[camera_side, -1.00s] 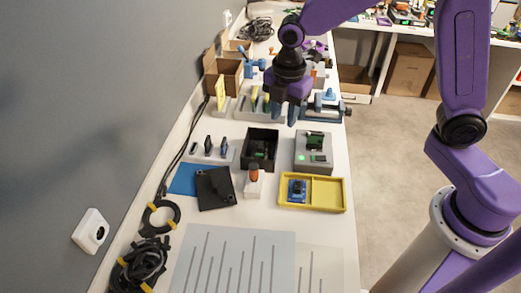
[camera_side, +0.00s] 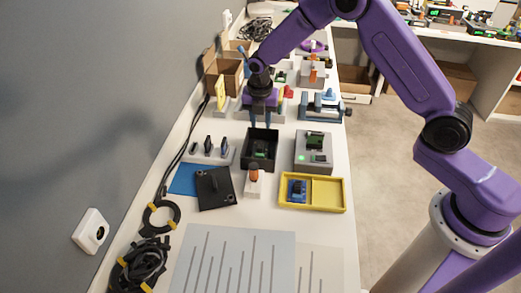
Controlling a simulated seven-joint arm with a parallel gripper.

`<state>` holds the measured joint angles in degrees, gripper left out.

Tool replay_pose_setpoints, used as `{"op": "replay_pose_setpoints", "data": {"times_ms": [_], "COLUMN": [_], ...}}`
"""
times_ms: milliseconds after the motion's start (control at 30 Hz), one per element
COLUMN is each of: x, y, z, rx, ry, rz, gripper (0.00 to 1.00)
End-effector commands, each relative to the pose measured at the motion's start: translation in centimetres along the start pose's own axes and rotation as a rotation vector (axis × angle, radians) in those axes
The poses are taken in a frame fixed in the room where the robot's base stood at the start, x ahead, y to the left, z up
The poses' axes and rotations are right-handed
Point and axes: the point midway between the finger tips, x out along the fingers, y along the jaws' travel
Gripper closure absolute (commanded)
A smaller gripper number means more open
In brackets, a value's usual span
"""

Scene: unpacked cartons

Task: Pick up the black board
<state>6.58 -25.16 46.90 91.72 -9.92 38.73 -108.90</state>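A flat black square plate (camera_side: 212,196) lies partly over a blue sheet on the table, left of centre. It is the only flat black board-like thing I can make out. An open black box (camera_side: 274,164) stands just behind and right of it, with a small dark board with green parts (camera_side: 261,149) inside.
A screwdriver in a white holder (camera_side: 254,186) stands in front of the box. A grey fixture (camera_side: 313,163) and a yellow tray (camera_side: 328,193) with a blue board are to the right. A white rack (camera_side: 209,157) stands left. A slotted grey mat (camera_side: 235,262) lies in front.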

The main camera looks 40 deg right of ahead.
Motion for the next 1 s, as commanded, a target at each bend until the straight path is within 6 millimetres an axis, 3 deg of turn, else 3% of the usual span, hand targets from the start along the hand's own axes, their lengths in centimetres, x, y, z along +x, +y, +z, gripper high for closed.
{"op": "replay_pose_setpoints", "data": {"times_ms": [100, 300, 567, 833, 1000], "x": [2.4, 5.3, 6.7, 10.2, 11.2], "y": [-0.1, -0.1, 0.0, 0.3, 0.3], "z": [0.0, 0.0, 0.0, 0.0, 0.0], "rx": [0.000, 0.002, 0.002, 0.001, 0.001], "ry": [0.002, 0.001, 0.000, 0.000, 0.000], "rz": [-0.005, -0.002, 0.000, -0.002, 0.000], "gripper": [0.66, 0.66, 0.66, 0.66, 0.66]}}
